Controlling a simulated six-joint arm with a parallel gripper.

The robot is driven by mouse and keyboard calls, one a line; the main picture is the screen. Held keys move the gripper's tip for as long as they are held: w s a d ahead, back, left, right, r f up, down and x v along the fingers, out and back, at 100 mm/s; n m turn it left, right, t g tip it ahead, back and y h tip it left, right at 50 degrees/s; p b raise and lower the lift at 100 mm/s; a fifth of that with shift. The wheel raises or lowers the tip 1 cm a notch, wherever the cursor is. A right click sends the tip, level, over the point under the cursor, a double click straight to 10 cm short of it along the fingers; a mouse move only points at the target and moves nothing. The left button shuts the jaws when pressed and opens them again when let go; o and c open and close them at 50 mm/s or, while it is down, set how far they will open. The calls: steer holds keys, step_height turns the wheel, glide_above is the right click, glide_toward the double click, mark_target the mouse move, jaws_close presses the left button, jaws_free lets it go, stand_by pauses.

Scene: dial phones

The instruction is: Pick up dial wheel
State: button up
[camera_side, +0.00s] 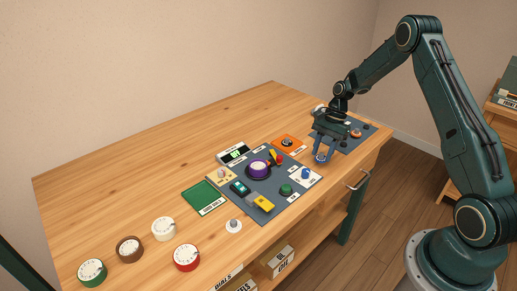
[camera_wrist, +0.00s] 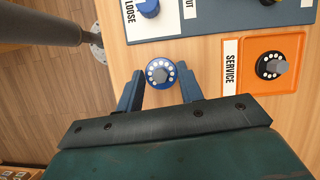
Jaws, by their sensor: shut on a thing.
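A blue dial wheel (camera_wrist: 160,84) with a ring of white dots and a grey centre is between the two blue fingers of my gripper (camera_wrist: 160,73) in the wrist view. The fingers are shut on its sides. In the side view my gripper (camera_side: 322,153) points down near the table's right front edge, and the dial wheel (camera_side: 321,158) shows small between its fingertips. I cannot tell whether the wheel is clear of the wood below it.
An orange service tray (camera_wrist: 303,52) with a dark dial lies right of my gripper in the wrist view. A blue piece (camera_side: 306,174) sits on a white card. Several coloured dials stand at the left front.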

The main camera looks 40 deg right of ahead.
step_height(320, 180, up, 18)
steer(key=shift+f, duration=0.2)
stand_by(0.4)
steer(key=shift+a, duration=0.1)
stand_by(0.4)
steer(key=shift+s+a+f+n+g+h, duration=0.7)
steer(key=shift+a+f+n, duration=1.55)
steer(key=shift+a+n, duration=0.75)
steer(key=shift+s+a+f+n+g+h, duration=0.45)
steer(key=shift+a+f+n+g+h, duration=0.3)
steer(key=shift+a+f+n, duration=2.1)
steer(key=shift+s+a+f+n+g+h, duration=0.75)
steer(key=shift+a+f+n, duration=0.9)
steer(key=shift+a+n, duration=1.4)
steer(key=shift+w+a+m, duration=0.25)
steer(key=shift+a+m, duration=0.2)
steer(key=shift+m, duration=0.05)
